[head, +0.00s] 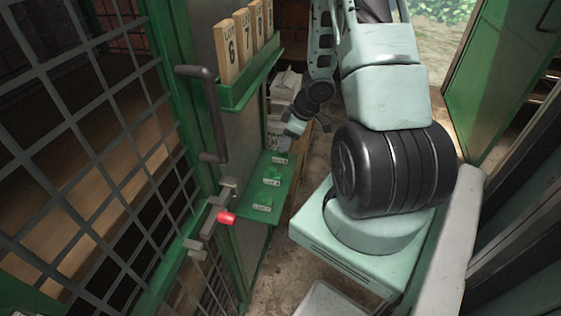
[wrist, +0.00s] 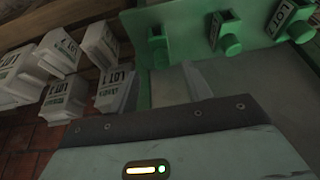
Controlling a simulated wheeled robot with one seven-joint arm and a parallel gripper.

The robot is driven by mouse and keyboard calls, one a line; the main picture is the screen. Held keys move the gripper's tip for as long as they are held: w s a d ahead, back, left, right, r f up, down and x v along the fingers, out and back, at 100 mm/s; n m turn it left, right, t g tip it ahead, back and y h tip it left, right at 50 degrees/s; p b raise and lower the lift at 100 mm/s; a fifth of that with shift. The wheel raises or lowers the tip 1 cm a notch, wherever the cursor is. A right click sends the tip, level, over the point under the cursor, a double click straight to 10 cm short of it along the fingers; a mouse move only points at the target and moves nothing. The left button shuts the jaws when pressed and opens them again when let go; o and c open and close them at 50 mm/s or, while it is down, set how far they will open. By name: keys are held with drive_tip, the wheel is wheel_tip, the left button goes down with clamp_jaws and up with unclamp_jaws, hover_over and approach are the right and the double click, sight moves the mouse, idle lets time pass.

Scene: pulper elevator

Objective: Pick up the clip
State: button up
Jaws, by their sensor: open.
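Small green clips stand in a row on a green shelf (head: 250,215) beside the cage door, each near a white lot label. In the head view, one clip (head: 271,172) is in the middle and another clip (head: 265,197) is nearer the front. The wrist view shows green clips at the top, one (wrist: 229,43) near the middle and one (wrist: 299,31) at the right with a LOT label. My gripper (head: 290,138) is open above the far end of the shelf, apart from the clips that show. Its fingertips are hard to make out, and it may hide part of the far end.
Wooden lot blocks (head: 242,42) stand in a green rack above the shelf. The cage door's dark handle (head: 207,115) and red-tipped latch (head: 226,217) stick out near the shelf.

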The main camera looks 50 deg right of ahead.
sight(281, 154)
drive_tip(key=b+x, duration=0.3)
drive_tip(key=x, duration=0.3)
drive_tip(key=shift+w+a+f, duration=0.1)
drive_tip(key=shift+a+f, duration=0.1)
drive_tip(key=shift+f, duration=0.05)
drive_tip(key=c, duration=1.1)
